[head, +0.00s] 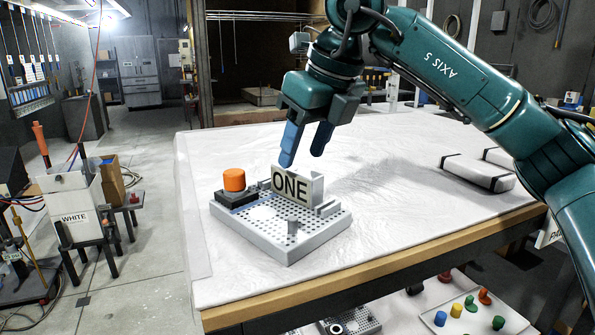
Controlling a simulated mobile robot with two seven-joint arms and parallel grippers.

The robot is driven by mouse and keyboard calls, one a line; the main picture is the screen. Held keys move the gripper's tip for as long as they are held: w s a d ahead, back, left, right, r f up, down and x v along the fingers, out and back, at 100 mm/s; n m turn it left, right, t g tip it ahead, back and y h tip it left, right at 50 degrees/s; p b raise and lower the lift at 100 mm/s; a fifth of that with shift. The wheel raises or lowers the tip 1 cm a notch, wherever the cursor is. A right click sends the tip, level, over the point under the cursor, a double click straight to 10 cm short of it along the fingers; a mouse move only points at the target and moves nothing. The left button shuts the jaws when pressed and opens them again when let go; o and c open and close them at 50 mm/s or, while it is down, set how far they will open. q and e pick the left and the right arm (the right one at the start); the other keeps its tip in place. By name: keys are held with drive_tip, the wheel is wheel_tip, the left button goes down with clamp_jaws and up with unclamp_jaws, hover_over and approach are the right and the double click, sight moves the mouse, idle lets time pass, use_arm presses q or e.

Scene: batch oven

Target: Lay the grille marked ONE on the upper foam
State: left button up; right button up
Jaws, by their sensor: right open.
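The grille (317,235) is a light grey perforated plate lying on the white-covered table (380,215). An upright block on it bears a plate marked ONE (291,187). An orange knob (234,179) on a dark base sits at its left back corner. My right gripper (304,155) is open and empty, its blue fingers pointing down just above and behind the ONE block. I cannot tell whether they touch it. Two pale padded blocks with black bands, the near one (465,173) and the far one (498,157), lie at the right; I cannot tell which thing is the upper foam. My left gripper is out of view.
My right arm crosses above the table's right side. The table's wooden front edge (400,262) runs close in front of the grille. Below it, a white tray (510,318) holds several coloured pegs. The table's middle is clear.

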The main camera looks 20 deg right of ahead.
drive_tip(key=v, duration=0.6)
drive_tip(key=shift+r, duration=0.4)
drive_tip(key=shift+s, duration=0.15)
idle(0.8)
